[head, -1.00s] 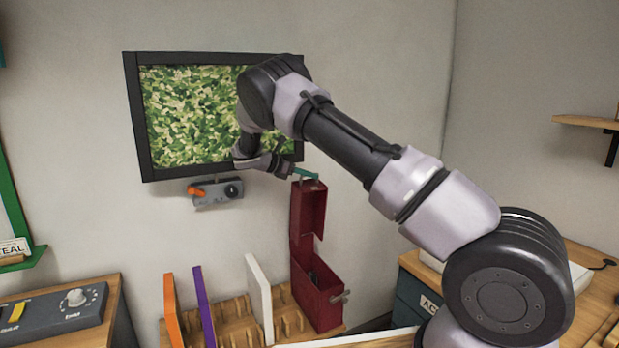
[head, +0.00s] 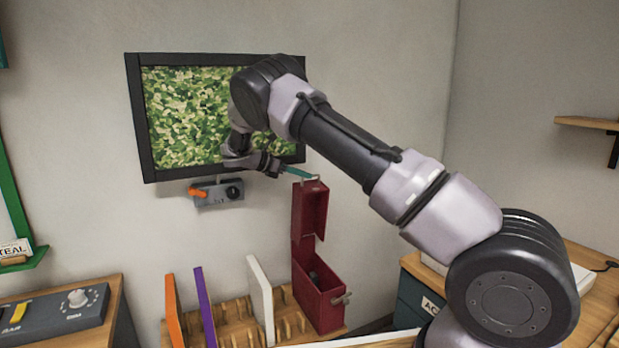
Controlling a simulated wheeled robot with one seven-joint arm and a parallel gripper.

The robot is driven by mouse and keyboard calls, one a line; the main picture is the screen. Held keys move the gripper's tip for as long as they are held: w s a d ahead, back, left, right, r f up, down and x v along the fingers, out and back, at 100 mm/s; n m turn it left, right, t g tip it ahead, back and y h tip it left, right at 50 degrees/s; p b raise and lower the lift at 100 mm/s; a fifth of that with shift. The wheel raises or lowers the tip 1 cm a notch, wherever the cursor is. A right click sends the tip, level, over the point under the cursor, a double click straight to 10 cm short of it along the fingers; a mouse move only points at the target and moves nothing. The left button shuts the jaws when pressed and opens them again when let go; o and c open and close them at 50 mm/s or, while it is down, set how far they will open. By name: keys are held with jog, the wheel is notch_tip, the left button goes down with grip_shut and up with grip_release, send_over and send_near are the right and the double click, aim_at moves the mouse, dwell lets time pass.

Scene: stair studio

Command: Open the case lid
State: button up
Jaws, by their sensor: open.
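The dark red case (head: 322,300) stands at the right end of a wooden rack, with a small latch or handle on its front. Its lid (head: 309,212) is swung up and stands upright at the back of the case, so the case's dark inside shows. My gripper (head: 306,175) is open, with its teal fingers just above the lid's top edge. I cannot tell whether the fingers touch the lid's small metal piece.
The slotted wooden rack (head: 238,332) holds an orange, a purple and a white panel (head: 260,300) left of the case. A framed green picture (head: 185,115) hangs behind my arm, with a grey control box (head: 217,194) below it. A desk stands at right.

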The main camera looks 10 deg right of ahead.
jog(key=v, duration=0.6)
jog(key=shift+a, duration=0.3)
jog(key=shift+s+r, duration=0.1)
jog(key=shift+r, duration=0.05)
